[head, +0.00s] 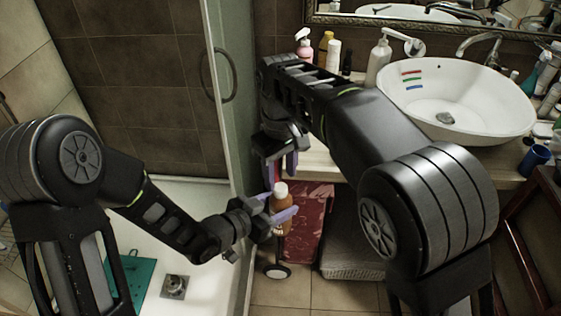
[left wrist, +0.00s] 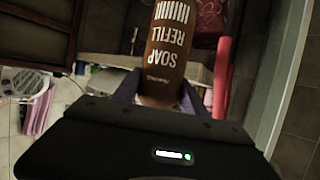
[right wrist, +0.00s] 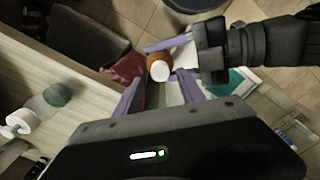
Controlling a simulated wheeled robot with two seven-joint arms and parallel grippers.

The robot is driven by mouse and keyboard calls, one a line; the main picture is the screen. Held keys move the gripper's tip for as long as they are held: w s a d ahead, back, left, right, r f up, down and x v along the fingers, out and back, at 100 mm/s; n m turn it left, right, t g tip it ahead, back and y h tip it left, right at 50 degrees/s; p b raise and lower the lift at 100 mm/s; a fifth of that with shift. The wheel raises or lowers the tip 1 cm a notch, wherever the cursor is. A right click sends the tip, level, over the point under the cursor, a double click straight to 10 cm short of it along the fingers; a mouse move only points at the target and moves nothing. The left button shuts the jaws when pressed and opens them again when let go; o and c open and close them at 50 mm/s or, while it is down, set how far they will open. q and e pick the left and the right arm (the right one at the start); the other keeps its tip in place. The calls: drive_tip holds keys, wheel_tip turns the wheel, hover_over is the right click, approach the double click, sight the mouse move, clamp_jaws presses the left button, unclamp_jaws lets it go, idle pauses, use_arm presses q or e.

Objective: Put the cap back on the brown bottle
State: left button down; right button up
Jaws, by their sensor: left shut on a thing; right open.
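The brown bottle (head: 281,208) stands about upright in my left gripper (head: 280,212), held in the air in front of the counter. The left wrist view shows its label "SOAP REFILL" (left wrist: 168,40). A white cap (head: 280,189) sits at the bottle's top; how tightly it is seated I cannot tell. In the right wrist view the cap (right wrist: 160,71) shows from above, with the bottle's brown shoulder around it. My right gripper (head: 281,168) is open just above the bottle, pointing down, its fingers on either side of the cap and not closed on it.
A white basin (head: 500,118) with a tap (head: 480,42) stands on the counter (head: 320,166) at right. Several bottles, one a white pump bottle (head: 378,62), stand at the back. A glass shower door (head: 222,130) is close left of both grippers. A basket (head: 350,258) is below the counter.

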sight(281, 187)
drive_tip(key=shift+f, duration=1.9)
drive_tip(key=shift+c, duration=0.4)
clamp_jaws()
drive_tip(key=shift+o, duration=1.1)
unclamp_jaws()
wheel_tip(281, 187, up, 8)
drive_tip(key=shift+f, duration=0.2)
